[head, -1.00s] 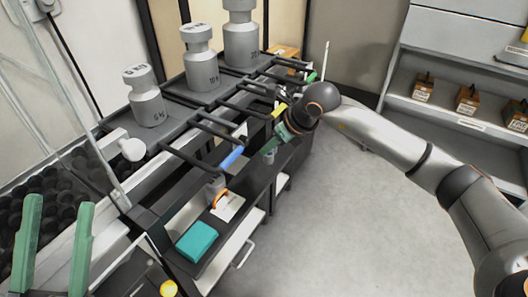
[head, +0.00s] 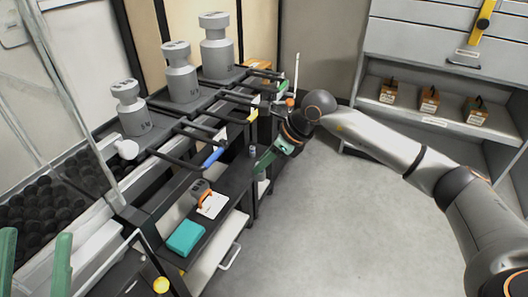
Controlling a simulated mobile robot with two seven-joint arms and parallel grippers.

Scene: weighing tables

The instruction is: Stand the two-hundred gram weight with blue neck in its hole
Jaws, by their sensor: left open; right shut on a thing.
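My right gripper (head: 265,160) has green fingers and reaches in from the right over the dark lower shelf beside the rack. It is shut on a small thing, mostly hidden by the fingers. A small grey cylinder (head: 252,151) shows right beside the fingertips. I cannot tell whether it is the held thing or whether its neck is blue. No hole for the weight can be made out. My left gripper (head: 33,264) shows its two green fingers apart, empty, at the lower left edge.
Three large grey weights (head: 180,75) stand on the rack top. Dark bars with a blue grip (head: 213,157) and a yellow grip (head: 252,116) jut out. The lower shelf holds an orange-necked weight (head: 201,189), a white card (head: 213,205) and a teal block (head: 186,238). Open floor lies right.

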